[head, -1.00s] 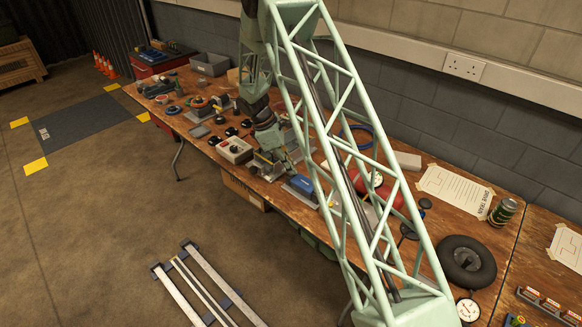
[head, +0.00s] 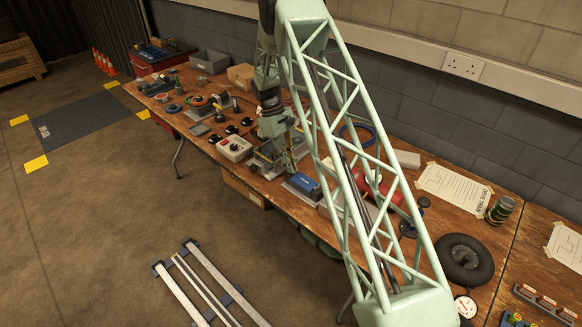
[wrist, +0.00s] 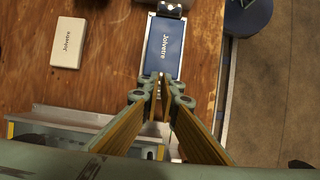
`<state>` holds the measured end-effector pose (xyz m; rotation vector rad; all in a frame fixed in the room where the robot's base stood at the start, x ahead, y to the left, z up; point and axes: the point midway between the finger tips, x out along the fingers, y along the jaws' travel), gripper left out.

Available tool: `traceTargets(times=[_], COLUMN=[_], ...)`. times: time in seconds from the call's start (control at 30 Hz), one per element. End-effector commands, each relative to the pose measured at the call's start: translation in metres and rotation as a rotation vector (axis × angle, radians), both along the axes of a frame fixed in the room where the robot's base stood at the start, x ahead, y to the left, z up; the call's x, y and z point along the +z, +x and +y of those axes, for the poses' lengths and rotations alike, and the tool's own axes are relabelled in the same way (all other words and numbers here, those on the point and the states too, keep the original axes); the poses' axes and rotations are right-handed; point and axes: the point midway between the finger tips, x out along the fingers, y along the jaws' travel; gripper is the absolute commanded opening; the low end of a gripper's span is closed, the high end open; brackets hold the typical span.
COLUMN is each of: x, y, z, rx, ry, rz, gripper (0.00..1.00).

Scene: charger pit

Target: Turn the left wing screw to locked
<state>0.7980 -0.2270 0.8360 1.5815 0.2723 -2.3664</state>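No wing screw can be made out clearly in either view; the left one is too small or hidden. A grey metal fixture (head: 266,162) stands on the bench in the head view, and its pale metal edge (wrist: 75,117) crosses the lower wrist view. My gripper (head: 291,172) points down between this fixture and a blue block (head: 306,186). In the wrist view my gripper (wrist: 161,82) has its fingers close together with a narrow gap, at the near end of the blue block (wrist: 162,47). I cannot tell whether anything is between the tips.
A white box (wrist: 67,43) lies on the wooden bench in the wrist view. A pale box with a dark knob (head: 234,148) stands left of the fixture in the head view. A red cylinder (head: 386,190) lies to the right. The bench's front edge is close to the blue block.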

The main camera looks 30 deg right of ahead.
Motion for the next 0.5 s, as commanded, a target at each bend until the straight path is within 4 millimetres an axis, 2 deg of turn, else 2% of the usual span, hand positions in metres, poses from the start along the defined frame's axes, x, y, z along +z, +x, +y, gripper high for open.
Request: traceTargets(times=[0.47,0.5], x=[-0.0006,-0.0006], y=[-0.001,-0.001], z=[-0.0002,-0.0002], rx=[-0.024,-0.024], ry=[-0.001,-0.001], rz=[0.002,0.002], gripper=[0.0,0.04])
